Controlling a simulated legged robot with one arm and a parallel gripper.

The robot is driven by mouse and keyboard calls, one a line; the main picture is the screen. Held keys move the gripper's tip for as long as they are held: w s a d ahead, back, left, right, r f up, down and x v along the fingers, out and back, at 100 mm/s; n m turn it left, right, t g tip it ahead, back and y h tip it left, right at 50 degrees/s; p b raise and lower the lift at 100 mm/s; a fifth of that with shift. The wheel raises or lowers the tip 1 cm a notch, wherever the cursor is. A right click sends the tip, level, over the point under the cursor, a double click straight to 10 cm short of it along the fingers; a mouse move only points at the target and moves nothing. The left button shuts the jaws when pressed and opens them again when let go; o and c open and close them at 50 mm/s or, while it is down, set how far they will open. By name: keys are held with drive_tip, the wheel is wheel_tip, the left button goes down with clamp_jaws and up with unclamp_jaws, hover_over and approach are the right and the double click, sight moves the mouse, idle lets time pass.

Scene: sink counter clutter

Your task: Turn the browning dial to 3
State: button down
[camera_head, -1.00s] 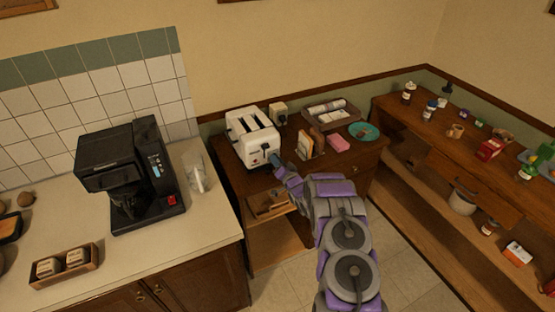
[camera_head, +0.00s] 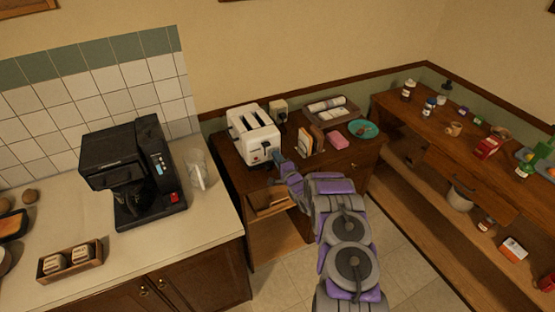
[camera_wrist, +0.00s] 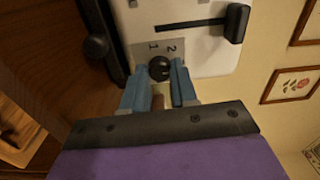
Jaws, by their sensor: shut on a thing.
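The white toaster (camera_head: 252,135) stands on the wooden cabinet, and its front face fills the top of the wrist view (camera_wrist: 205,58). The round black browning dial (camera_wrist: 159,69) sits on a grey plate with the numbers 1 and 2 visible. Other markings are hidden or out of view. My gripper (camera_wrist: 158,80) has its blue fingers on either side of the dial, shut on it. A black lever (camera_wrist: 236,23) in a slot lies beside the dial. In the head view my gripper (camera_head: 277,158) is at the toaster's front right side.
A black coffee maker (camera_head: 140,175) and a glass jug (camera_head: 197,169) stand on the left counter.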

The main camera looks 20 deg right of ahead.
drive_tip(key=shift+s+f+m, duration=0.1)
drive_tip(key=shift+f+m, duration=0.1)
drive_tip(key=shift+m, duration=0.1)
drive_tip(key=c, duration=0.9)
unclamp_jaws()
drive_tip(key=shift+d, duration=0.15)
drive_tip(key=shift+o, duration=0.2)
drive_tip(key=s, duration=1.7)
drive_tip(key=shift+s+d, duration=0.15)
drive_tip(key=shift+d, duration=0.2)
